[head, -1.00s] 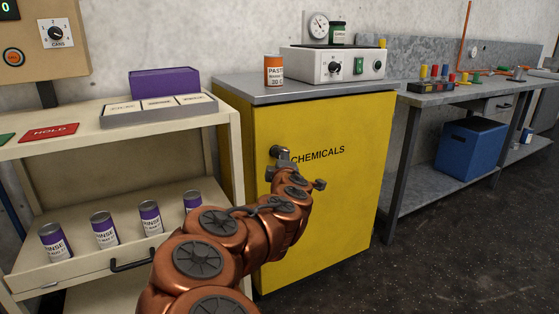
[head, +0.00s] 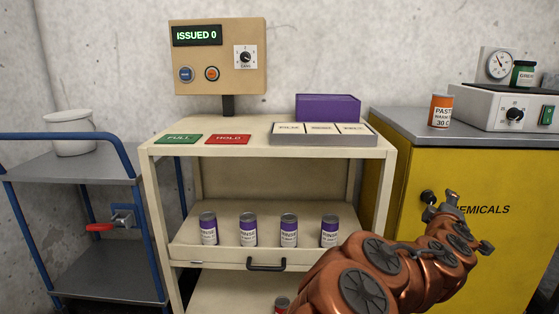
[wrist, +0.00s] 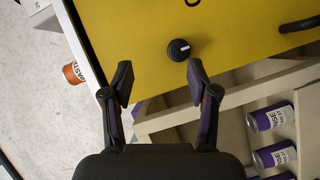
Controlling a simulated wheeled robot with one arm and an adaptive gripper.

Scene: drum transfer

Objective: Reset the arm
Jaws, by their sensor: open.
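My gripper (wrist: 158,88) is open and empty in the wrist view, its two dark fingers spread apart. It faces the yellow chemicals cabinet (wrist: 130,40), with the cabinet's dark round knob (wrist: 179,49) showing just beyond and between the fingertips. In the head view my copper arm reaches in from the lower right, and the gripper (head: 455,205) is in front of the yellow cabinet (head: 510,245). The exact gap between fingers and knob cannot be told.
A cream cart (head: 165,150) holds several purple rinse cans (head: 248,230) in its pulled-out drawer. An orange paste can (head: 441,111) stands on the cabinet top near a white instrument box (head: 500,106). A blue-railed trolley (head: 80,180) with a white pot (head: 69,133) stands left.

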